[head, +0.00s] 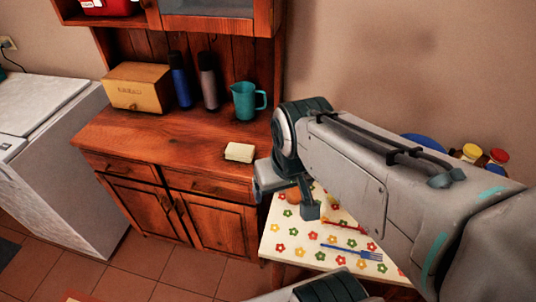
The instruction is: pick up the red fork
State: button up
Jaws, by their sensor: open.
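The red fork (344,225) lies on the flower-patterned table (282,262) at the lower right of the head view. It is small in the picture, and its fine shape is hard to make out. My gripper (286,205) is open above the table's left back part, to the left of the red fork and apart from it. One finger hangs close to the fork's left end in the picture. The arm hides much of the table's back and right side.
A blue fork (351,251) lies just in front of the red one. A brownish round thing (293,197) shows behind my gripper. Several jars (471,152) stand beyond my arm. A wooden cabinet (160,140) holds a bread box, bottles, a teal jug and a pale block.

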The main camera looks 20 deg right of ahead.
aim_at(352, 228)
jog(key=z, duration=0.05)
jog(key=k, duration=0.6)
jog(key=z, duration=1)
jog(key=i, duration=0.5)
